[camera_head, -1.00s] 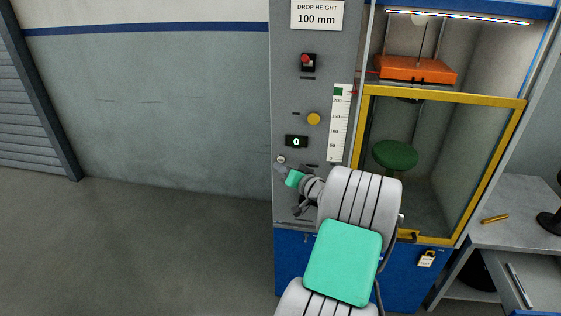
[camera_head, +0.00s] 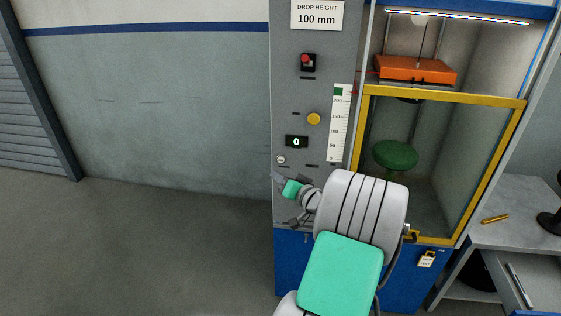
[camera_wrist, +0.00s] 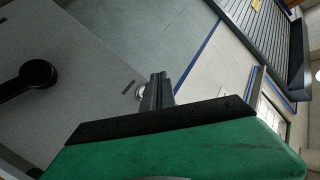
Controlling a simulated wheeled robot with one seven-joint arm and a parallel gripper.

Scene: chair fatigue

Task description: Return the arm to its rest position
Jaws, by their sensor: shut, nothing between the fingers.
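My arm reaches up from the bottom of the head view in front of the grey control panel (camera_head: 285,100). My gripper (camera_head: 276,176) is near the panel's lower left edge, just below a small round key switch (camera_head: 281,159). In the wrist view my gripper (camera_wrist: 157,76) has its dark fingers together, with nothing visible between them. A round silver fitting (camera_wrist: 140,91) shows just beside the fingers; I cannot tell whether they touch it.
A cabinet with a yellow-framed door (camera_head: 440,97) stands right of the panel, with a green stool seat (camera_head: 395,155) inside and an orange weight (camera_head: 415,69) above. A padlock (camera_head: 427,258) hangs below. A bench (camera_head: 510,225) is at right. Floor at left (camera_head: 130,240) is clear.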

